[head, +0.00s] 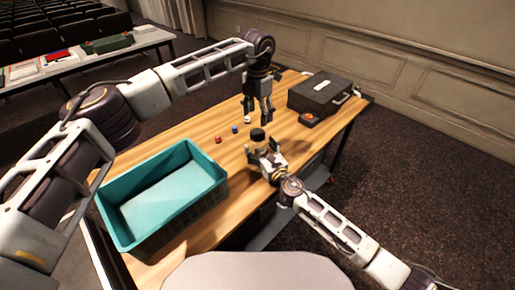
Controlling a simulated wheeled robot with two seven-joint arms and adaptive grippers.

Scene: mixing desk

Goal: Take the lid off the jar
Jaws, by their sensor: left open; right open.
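The jar (258,147) stands upright on the wooden table, with its dark lid (257,134) on top. My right gripper (262,160) is open at the jar's near side, low around its body; I cannot tell whether its fingers touch the glass. My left gripper (257,119) is open and points down above the jar. Its fingertips are just above and behind the lid, apart from it as far as I can see. The jar's lower part is partly hidden by my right gripper.
A teal crate (216,190) stands at the table's left. Small red (218,140), blue (235,129) and white (247,120) items lie behind the jar. A black case (320,92) and a small dark box with an orange top (310,118) are at the far right. Bare wood (190,128) lies between.

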